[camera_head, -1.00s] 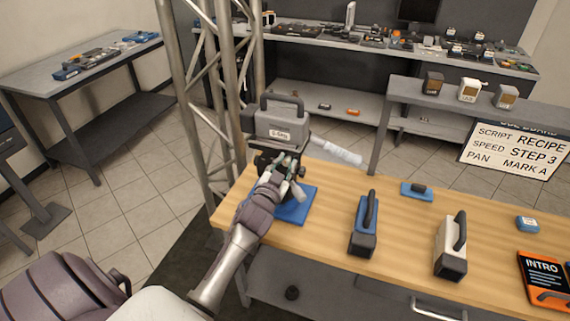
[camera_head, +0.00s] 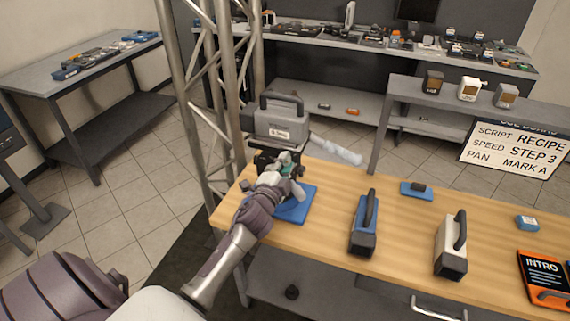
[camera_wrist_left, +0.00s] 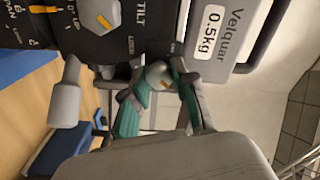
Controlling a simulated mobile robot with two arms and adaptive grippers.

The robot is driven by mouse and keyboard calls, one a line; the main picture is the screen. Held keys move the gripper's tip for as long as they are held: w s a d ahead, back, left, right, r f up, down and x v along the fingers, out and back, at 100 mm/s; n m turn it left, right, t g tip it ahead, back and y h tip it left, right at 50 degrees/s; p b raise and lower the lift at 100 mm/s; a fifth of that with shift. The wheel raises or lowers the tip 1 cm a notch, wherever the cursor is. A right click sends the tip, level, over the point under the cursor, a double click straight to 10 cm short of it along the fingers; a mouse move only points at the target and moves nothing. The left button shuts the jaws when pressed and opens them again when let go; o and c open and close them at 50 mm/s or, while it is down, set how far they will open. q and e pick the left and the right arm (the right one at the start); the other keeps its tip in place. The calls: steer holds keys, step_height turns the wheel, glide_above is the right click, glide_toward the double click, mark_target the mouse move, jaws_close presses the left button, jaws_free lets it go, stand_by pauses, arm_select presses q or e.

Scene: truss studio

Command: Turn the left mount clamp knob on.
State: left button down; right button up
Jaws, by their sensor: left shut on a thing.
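A grey camera-like unit with a top handle (camera_head: 280,118) sits on a dark mount above a blue base plate (camera_head: 300,208) at the table's left end. My left gripper (camera_head: 289,168) is at the front of the mount, below the grey unit. The fingers hide the knob's sides. Next to it is a dark panel (camera_wrist_left: 92,42) marked TILT with a larger grey knob (camera_wrist_left: 100,14). My right gripper is not in view.
A metal truss (camera_head: 212,100) stands close left of the mount. A pale cylinder (camera_head: 335,150) sticks out right of it. A blue handled block (camera_head: 362,238) and a white one (camera_head: 449,250) stand on the wooden table (camera_head: 405,215), with clear wood between them.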

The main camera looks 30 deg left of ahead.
arm_select(q)
steer(key=shift+m, duration=0.5)
steer(key=c, duration=0.9)
jaws_free()
steer(key=v, duration=1.2)
steer(key=shift+f, duration=0.1)
